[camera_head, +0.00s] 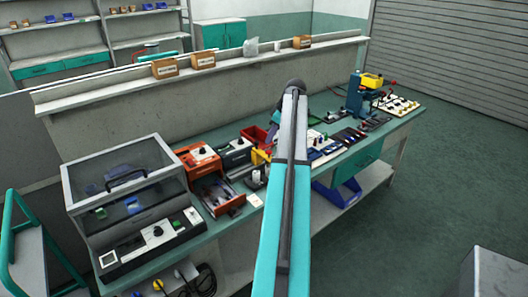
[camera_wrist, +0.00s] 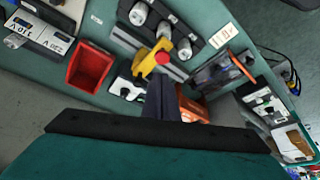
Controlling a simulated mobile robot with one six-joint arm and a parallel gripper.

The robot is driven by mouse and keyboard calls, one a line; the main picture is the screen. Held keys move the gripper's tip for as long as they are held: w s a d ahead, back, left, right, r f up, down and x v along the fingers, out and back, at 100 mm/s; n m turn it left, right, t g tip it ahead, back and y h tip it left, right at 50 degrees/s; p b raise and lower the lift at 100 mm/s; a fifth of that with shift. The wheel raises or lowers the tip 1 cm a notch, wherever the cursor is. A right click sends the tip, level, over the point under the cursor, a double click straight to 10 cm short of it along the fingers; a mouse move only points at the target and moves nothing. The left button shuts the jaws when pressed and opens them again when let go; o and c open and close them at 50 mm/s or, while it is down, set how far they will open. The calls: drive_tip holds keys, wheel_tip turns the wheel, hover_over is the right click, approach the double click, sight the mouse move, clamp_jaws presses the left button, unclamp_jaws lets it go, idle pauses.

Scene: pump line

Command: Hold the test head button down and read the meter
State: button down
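In the wrist view my gripper (camera_wrist: 160,84) points down at the bench, its two dark fingers close together with nothing visible between them. Just beyond the fingertips is a yellow part with a round red button (camera_wrist: 162,58); I cannot tell whether the fingers touch it, or whether it is the test head. I cannot tell which device is the meter, and no reading is legible.
A red bin (camera_wrist: 90,67) lies left of the fingers.

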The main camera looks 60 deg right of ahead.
drive_tip(key=shift+r+p, duration=0.4)
drive_tip(key=shift+r, duration=0.7)
drive_tip(key=shift+r, duration=0.1)
